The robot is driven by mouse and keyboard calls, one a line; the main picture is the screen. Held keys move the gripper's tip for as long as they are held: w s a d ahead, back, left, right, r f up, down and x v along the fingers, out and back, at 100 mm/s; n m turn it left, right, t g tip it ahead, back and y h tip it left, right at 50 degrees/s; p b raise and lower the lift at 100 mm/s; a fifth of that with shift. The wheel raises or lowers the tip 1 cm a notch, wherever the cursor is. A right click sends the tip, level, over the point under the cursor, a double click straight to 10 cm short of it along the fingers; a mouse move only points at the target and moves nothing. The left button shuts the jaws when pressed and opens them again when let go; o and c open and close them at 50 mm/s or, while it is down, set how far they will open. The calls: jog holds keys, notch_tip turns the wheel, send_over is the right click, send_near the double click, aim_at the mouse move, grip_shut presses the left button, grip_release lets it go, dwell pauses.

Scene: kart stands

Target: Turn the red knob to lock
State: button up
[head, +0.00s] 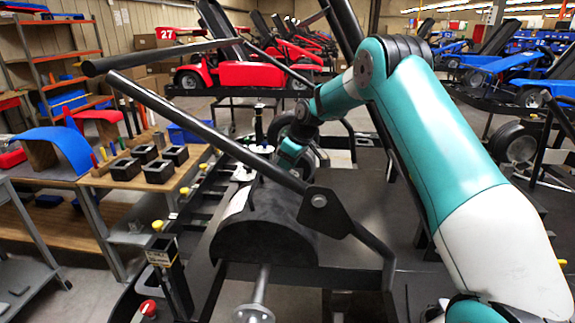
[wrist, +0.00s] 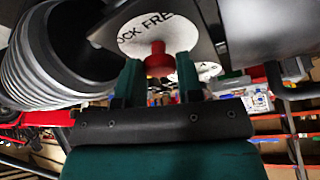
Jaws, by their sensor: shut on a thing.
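The red knob (wrist: 158,62) sits in front of a white round plate (wrist: 140,36) in the wrist view. Black letters on the plate read "OCK FRE"; the rest of the wording is cut off. My gripper (wrist: 159,70) has its two teal fingers on either side of the knob, shut on it. Which way the knob is turned cannot be told. In the head view my gripper (head: 284,160) reaches down behind the black kart stand's bars, and the knob it holds is hidden there.
A long black bar (head: 215,138) crosses in front of my gripper. A black curved part (head: 262,235) stands below it. In the wrist view a ribbed grey cylinder (wrist: 45,60) is close on the left. Another red knob (head: 148,308) is at the lower left.

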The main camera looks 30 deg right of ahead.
jog(key=shift+d, duration=0.1)
jog(key=o, duration=0.9)
jog(key=shift+d, duration=0.1)
